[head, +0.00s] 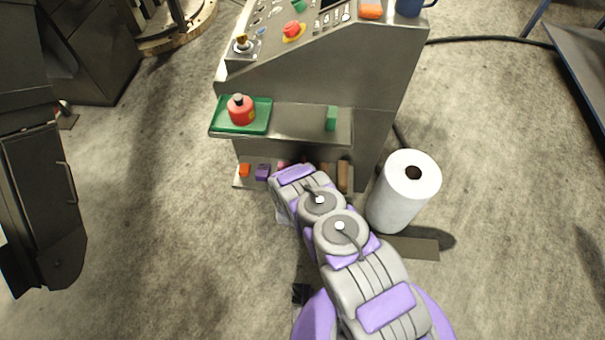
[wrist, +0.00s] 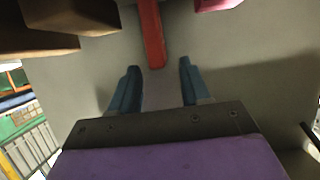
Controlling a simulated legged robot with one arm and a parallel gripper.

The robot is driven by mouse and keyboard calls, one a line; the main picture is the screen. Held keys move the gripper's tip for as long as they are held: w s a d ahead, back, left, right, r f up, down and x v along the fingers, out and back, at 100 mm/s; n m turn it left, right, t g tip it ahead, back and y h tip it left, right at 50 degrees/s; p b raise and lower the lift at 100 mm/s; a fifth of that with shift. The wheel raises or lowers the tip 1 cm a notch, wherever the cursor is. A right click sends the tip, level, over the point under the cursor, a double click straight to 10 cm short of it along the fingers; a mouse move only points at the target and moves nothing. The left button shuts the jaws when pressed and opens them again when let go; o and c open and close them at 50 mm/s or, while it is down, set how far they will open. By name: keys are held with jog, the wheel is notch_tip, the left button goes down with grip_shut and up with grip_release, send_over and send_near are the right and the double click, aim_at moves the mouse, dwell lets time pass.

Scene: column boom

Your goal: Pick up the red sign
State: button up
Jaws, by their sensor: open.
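A narrow red piece, which looks like the red sign (wrist: 152,35), shows at the top middle of the wrist view. Its near end lies in line with the gap between my fingers. My gripper (wrist: 157,82) is open and empty, with a blue-grey finger on each side of that line. The red piece appears just beyond the fingertips; I cannot tell whether they touch it. In the head view my arm covers the gripper and most of the middle of the low shelf.
Brown blocks (wrist: 60,25) flank the red piece on one side and a pink piece (wrist: 215,4) on the other. The console (head: 335,75) has a green tray (head: 219,119) with a red canister (head: 241,111). A white roll (head: 400,195) stands right of my arm.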

jog(key=shift+w+f+b, duration=0.35)
jog(key=shift+w, duration=0.15)
jog(key=b+x, duration=0.1)
jog(key=x, duration=0.3)
jog(key=shift+b, duration=0.3)
jog(key=shift+c, duration=0.2)
grip_shut()
